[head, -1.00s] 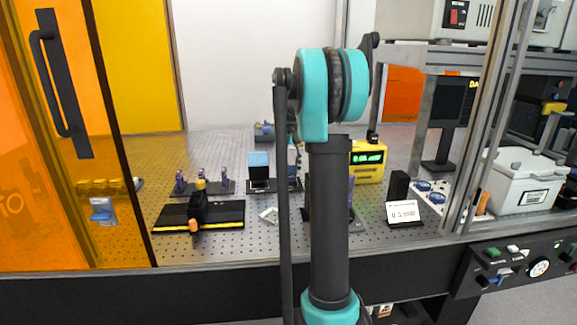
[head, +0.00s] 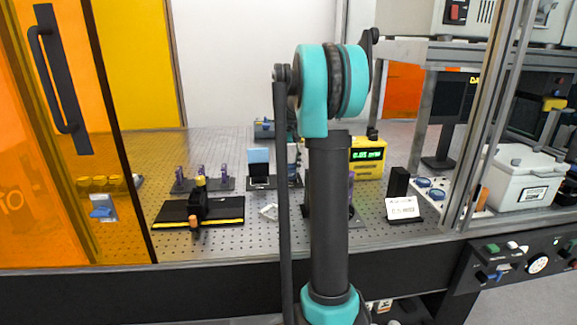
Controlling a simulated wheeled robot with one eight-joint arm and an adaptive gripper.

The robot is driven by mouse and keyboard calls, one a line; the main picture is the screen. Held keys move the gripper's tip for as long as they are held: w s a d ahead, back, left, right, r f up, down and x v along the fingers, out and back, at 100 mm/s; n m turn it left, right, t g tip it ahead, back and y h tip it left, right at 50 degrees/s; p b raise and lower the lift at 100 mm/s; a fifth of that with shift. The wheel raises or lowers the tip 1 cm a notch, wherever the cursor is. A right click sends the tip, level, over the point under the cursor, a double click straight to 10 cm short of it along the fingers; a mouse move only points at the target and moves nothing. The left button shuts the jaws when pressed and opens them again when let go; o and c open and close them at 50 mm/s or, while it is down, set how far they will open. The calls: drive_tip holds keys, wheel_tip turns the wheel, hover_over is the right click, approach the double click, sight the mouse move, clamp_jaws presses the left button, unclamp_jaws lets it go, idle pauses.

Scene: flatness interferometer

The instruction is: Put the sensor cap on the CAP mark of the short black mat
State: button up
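My gripper is not in view; my own teal and dark grey arm stands upright in the middle of the head view and hides part of the bench. A black mat (head: 230,211) with a yellow front edge lies on the perforated bench, left of my arm. A dark device (head: 201,204) with a yellow knob and an orange end sits on this mat. No CAP mark is legible at this size. I cannot pick out the sensor cap; it may be hidden or too small to tell. A small pale piece (head: 268,212) lies to the right of the mat.
Several purple posts (head: 201,178) stand behind the mat. A yellow meter (head: 368,163) with a green display and a small white sign (head: 402,208) stand right of my arm. Orange panels (head: 40,150) and a metal post (head: 485,130) flank the opening.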

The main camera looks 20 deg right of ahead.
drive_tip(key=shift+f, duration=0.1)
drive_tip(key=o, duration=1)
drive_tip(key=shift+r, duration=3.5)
